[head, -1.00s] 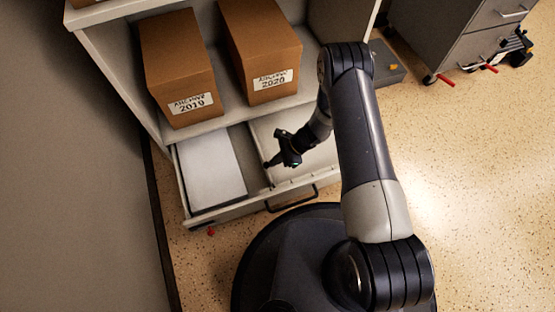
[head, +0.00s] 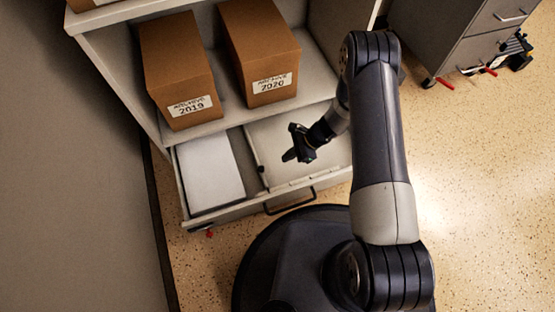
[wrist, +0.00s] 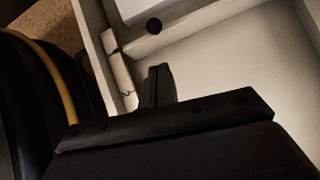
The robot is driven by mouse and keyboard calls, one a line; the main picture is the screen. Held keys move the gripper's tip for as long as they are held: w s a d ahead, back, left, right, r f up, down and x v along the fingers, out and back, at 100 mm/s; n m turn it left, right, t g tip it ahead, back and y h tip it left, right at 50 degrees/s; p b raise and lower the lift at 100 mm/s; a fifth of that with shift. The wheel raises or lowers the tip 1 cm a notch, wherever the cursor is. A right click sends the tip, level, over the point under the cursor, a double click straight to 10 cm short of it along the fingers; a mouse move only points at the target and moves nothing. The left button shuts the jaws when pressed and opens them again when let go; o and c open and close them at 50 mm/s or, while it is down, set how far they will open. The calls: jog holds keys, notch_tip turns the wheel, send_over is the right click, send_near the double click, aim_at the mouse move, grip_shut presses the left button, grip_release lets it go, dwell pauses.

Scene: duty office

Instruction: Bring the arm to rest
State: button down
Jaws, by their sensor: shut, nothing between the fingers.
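My gripper (head: 288,156) is shut and empty. In the head view it is above the right compartment of the open drawer (head: 233,213), pointing left. In the wrist view the closed fingers (wrist: 158,85) stand together over the drawer's pale floor. My arm bends up from the base and over to the right of the drawer.
A white stack (head: 210,172) fills the drawer's left compartment. Boxes marked 2019 (head: 178,65) and 2020 (head: 258,50) stand on the shelf above. A grey wheeled cabinet (head: 465,40) stands at the upper right. The floor at right is clear.

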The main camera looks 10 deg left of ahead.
jog(key=p+v, duration=0.1)
jog(key=v, duration=0.4)
jog(key=shift+w+d+r, duration=0.1)
jog(key=shift+d+r, duration=0.1)
jog(key=shift+d, duration=0.05)
jog(key=a+b+x, duration=0.1)
jog(key=b+x, duration=0.1)
jog(key=x, duration=1)
jog(key=shift+r, duration=0.3)
jog(key=shift+b, duration=0.3)
